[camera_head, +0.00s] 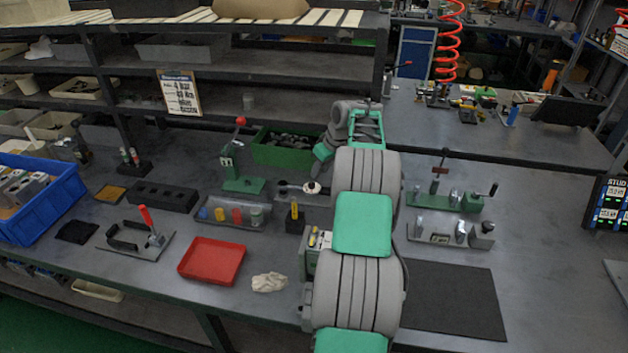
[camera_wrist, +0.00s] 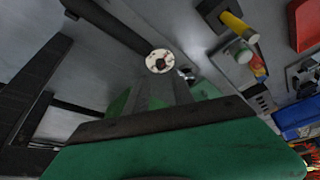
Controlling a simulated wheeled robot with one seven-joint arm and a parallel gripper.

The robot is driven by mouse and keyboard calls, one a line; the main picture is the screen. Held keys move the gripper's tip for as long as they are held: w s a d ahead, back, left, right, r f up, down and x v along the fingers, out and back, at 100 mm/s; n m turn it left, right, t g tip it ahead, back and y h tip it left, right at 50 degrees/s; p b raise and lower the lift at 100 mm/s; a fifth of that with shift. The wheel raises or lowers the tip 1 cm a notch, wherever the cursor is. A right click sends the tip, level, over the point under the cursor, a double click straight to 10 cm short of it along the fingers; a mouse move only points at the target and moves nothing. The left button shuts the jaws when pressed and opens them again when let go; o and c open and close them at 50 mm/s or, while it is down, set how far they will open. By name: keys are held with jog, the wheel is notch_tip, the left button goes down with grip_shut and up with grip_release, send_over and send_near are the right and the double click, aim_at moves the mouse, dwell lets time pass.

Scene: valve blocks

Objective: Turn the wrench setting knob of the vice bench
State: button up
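The wrench setting knob (camera_wrist: 159,61) is a round pale disc with dark marks, at the end of a dark bar in the upper middle of the wrist view. In the head view the pale knob (camera_head: 311,187) sits left of my arm, beside a dark rod. The rest of the wrench is hidden behind my arm there. My gripper (camera_wrist: 160,80) shows grey fingers reaching up from a green body to just below the knob. The finger gap and any contact with the knob are unclear. In the head view my arm hides the fingertips.
A yellow-handled tool (camera_head: 294,212) stands just in front of the knob. A tray of coloured cylinders (camera_head: 228,224) and a green lever press (camera_head: 243,183) are to the left. A green bin (camera_head: 290,160) stands behind. A black mat (camera_head: 450,300) lies front right.

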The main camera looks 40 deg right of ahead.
aim_at(312, 184)
jog(key=p+x, duration=0.1)
jog(key=x, duration=0.6)
jog(key=shift+w+a+f, duration=0.1)
jog(key=shift+a, duration=0.05)
jog(key=shift+c, duration=0.5)
grip_shut()
